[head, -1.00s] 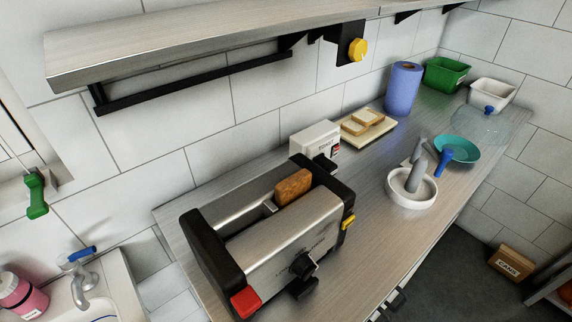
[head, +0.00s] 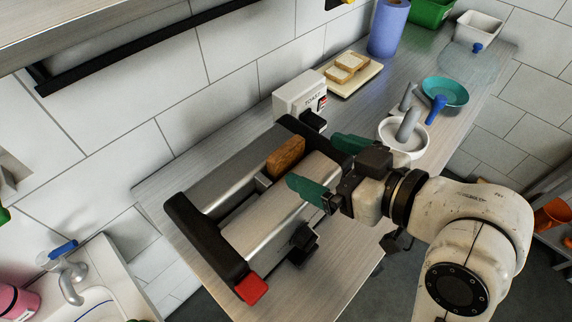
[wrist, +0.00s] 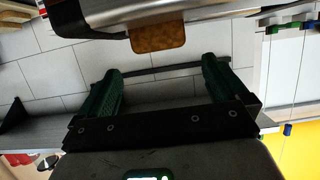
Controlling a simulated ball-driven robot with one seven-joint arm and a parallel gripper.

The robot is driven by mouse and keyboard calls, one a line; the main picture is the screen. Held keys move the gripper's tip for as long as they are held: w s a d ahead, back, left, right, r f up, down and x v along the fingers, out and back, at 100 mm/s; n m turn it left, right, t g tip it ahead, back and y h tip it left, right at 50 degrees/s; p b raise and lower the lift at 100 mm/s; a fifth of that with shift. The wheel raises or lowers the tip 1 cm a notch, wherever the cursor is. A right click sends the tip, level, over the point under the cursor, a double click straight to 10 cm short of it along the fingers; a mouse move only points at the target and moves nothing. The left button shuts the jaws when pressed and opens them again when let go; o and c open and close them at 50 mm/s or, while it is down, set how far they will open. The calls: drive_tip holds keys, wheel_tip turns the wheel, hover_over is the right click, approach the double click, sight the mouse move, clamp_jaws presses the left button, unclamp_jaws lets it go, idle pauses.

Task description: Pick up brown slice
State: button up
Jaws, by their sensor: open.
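The brown slice (head: 286,156) stands upright in the slot of the steel toaster (head: 262,232), its upper part showing above the slot and its lower part hidden. It also shows in the wrist view (wrist: 158,37), at the top middle beside the toaster's metal edge. My gripper (head: 318,165) is open, with its two green fingers apart over the toaster's right part, to the right of the slice in the head view. In the wrist view the fingers (wrist: 160,82) have nothing between them, and the slice lies beyond their tips.
A shelf bar (head: 150,45) runs above left.

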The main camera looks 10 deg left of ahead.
sight(290, 150)
drive_tip(key=shift+w+a+f+b, duration=0.25)
drive_tip(key=shift+a+f+b, duration=0.05)
drive_tip(key=shift+f+b, duration=0.1)
drive_tip(key=shift+r+p+x, duration=0.25)
drive_tip(key=shift+p+x, duration=0.25)
drive_tip(key=shift+x, duration=0.65)
drive_tip(key=shift+p+x, duration=0.8)
drive_tip(key=shift+x, duration=2)
drive_tip(key=c, duration=0.8)
